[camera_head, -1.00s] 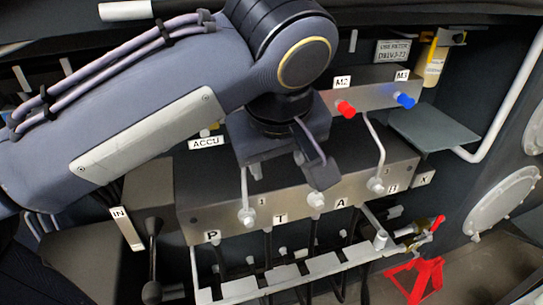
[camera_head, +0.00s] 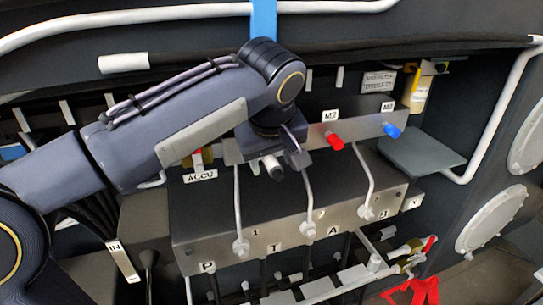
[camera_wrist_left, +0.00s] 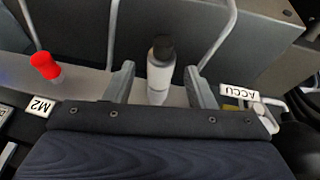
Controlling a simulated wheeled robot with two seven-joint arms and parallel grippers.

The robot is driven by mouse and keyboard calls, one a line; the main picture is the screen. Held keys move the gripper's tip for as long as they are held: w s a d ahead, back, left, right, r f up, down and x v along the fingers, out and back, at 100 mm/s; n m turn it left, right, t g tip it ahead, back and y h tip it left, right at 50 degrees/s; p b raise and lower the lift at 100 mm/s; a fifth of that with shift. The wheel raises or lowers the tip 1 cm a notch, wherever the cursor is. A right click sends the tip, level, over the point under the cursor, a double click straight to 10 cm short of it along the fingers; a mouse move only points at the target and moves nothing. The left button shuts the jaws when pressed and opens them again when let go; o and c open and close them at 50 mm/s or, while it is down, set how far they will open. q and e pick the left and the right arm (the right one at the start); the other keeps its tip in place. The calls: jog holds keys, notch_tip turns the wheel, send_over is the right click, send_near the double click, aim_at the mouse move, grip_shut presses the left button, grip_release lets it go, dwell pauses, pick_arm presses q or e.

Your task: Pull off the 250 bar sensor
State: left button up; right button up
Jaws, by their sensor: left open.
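A sensor with a white-grey body and a black cap (camera_wrist_left: 160,75) stands on the upper rail, between the two fingers of my left gripper (camera_wrist_left: 161,85) in the left wrist view. The fingers are apart, with a gap on each side of the sensor. In the head view my left gripper (camera_head: 276,162) is at the left part of the rail, and the sensor (camera_head: 271,167) shows partly below the wrist. A red sensor (camera_head: 335,141) is by the M2 label and a blue one (camera_head: 392,131) by M3. No pressure marking is readable. My right gripper is not in view.
The valve block (camera_head: 290,225) with ports P, T, A and B lies below the rail, with thin grey pipes rising from it. The ACCU label (camera_head: 201,176) is left of the gripper. A grey plate (camera_head: 422,152) sticks out at right. A red stand (camera_head: 415,291) is lower right.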

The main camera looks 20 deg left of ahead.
aim_at(280, 179)
pick_arm(q)
grip_shut()
dwell(0.4)
jog(key=shift+s+d, duration=0.15)
jog(key=shift+s, duration=0.05)
dwell(0.3)
jog(key=shift+s+d, duration=0.55)
jog(key=shift+s, duration=0.25)
jog(key=shift+s+d, duration=0.55)
jog(key=shift+s, duration=0.25)
